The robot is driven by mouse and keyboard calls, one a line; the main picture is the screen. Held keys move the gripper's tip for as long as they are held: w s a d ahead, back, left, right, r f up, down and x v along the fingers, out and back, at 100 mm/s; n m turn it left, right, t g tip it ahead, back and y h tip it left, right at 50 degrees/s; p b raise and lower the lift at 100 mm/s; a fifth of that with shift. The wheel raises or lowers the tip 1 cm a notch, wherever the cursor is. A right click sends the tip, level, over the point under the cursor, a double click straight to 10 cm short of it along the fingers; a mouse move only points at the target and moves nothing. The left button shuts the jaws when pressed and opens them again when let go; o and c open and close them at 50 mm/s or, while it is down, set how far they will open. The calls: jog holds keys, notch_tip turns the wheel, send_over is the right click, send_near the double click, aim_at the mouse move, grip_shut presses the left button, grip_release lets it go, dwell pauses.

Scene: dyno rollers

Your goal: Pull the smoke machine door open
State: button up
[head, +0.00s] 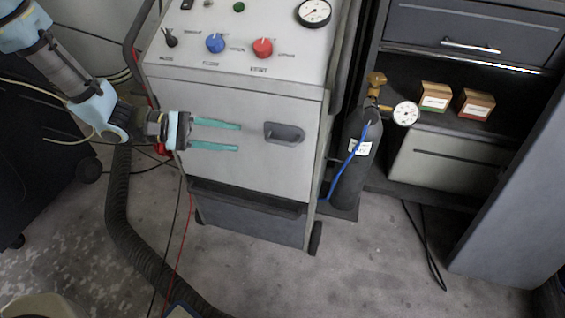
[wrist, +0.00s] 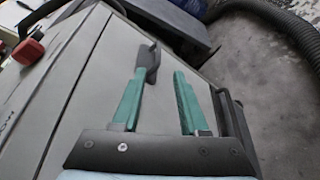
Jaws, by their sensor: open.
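The smoke machine (head: 240,60) is a light grey cabinet with a sloped control panel on top. Its front door (head: 252,170) looks shut, with a dark handle (head: 284,132) at the upper right. My gripper (head: 239,137) is open, its two teal fingers pointing right toward the handle, a little to its left in the head view. In the wrist view the handle (wrist: 147,62) shows just beyond the tip of the left finger of my gripper (wrist: 157,75). Nothing is between the fingers. I cannot tell exactly how far the tips are from the handle.
A dark gas cylinder (head: 352,165) with a gauge and blue hose stands right of the machine. A dark shelf unit (head: 470,60) with small boxes is farther right. A corrugated hose (head: 118,200) and cables run along the left. The floor (head: 350,270) in front is mostly clear.

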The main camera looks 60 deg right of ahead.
aim_at(271, 142)
jog(key=x, duration=1.1)
jog(key=shift+s+d+p, duration=0.1)
jog(key=shift+d+p, duration=0.2)
jog(key=shift+p, duration=0.05)
grip_shut()
dwell(1.0)
